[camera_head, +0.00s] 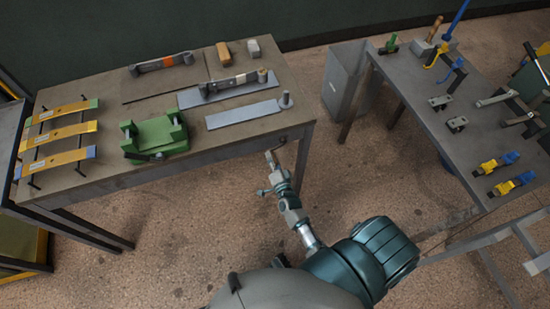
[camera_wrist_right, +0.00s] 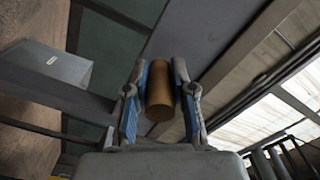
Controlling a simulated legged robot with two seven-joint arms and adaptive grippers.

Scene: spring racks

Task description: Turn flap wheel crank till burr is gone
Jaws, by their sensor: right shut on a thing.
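In the right wrist view, a brown cylindrical handle (camera_wrist_right: 160,88), which looks like the crank's grip, stands between the two blue-padded fingers of my right gripper (camera_wrist_right: 160,100). The gripper is shut on it. In the head view, my right gripper (camera_head: 271,162) is at the front edge of the left table, near its right corner. A small dark bent rod (camera_head: 279,143) shows at the table edge just above it. I cannot make out the flap wheel or a burr in either view. My left gripper is not in view.
The left table (camera_head: 230,150) carries a green vise-like fixture (camera_head: 155,138), several yellow strips (camera_head: 60,130) and flat grey plates (camera_head: 242,114). A grey bin (camera_head: 345,80) stands between it and the right table (camera_head: 425,105), which holds several tools.

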